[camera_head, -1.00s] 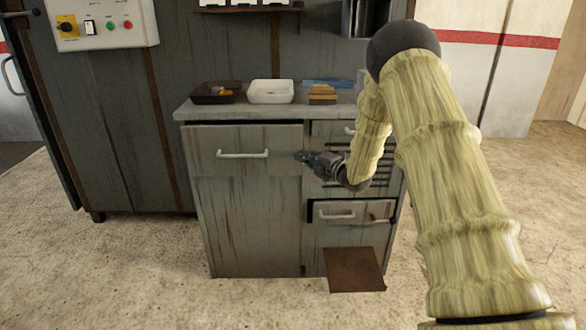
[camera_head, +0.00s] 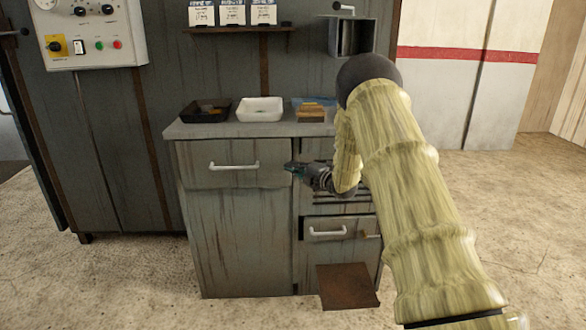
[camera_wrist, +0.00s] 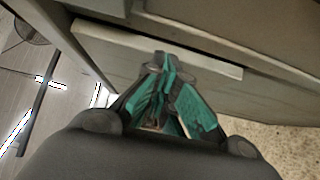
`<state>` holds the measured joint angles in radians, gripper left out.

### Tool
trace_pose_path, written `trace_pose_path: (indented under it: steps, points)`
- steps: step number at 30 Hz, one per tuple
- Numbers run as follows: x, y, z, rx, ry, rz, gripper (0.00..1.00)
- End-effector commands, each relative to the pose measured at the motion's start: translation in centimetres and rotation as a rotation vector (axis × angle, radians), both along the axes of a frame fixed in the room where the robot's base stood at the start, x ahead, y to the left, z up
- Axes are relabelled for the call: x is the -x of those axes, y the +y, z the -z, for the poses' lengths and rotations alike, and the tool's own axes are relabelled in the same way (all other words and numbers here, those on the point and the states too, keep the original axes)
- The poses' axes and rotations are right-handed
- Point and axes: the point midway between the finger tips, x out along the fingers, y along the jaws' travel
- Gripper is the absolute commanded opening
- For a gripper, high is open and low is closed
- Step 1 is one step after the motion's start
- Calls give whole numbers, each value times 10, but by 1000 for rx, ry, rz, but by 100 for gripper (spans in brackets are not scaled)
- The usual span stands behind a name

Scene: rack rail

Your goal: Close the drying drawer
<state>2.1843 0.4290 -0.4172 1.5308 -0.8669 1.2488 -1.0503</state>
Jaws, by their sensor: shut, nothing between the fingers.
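The grey cabinet (camera_head: 240,240) has a wide upper left drawer (camera_head: 205,177) with a white bar handle. On the right are a top drawer partly hidden by my arm, a slatted front (camera_head: 330,196) and a lower drawer (camera_head: 355,240) that looks ajar, with a dark gap above its front. I cannot tell which one is the drying drawer. My gripper (camera_head: 292,170) is shut and empty, at the right edge of the upper left drawer's front. The wrist view shows its teal fingers (camera_wrist: 170,90) close to a grey panel; contact is unclear.
On the worktop (camera_head: 190,130) stand a black tray (camera_head: 190,117), a white tray (camera_head: 260,116) and a tan block (camera_head: 311,115). A brown plate (camera_head: 347,287) is at the cabinet's foot. A control box (camera_head: 120,48) hangs at the left. The floor at the right is open.

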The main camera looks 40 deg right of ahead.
Motion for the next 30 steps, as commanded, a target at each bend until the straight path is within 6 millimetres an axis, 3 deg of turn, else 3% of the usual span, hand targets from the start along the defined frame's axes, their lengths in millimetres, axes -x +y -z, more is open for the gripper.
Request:
trace_pose_path:
  steps: [9, 21, 30]
  points:
    - [19, 28, -1, -2, 1, -8, 0]
    - [86, 14, -1, -2, 0, -12, 0]
    - [112, 6, 1, -1, 0, -12, 0]
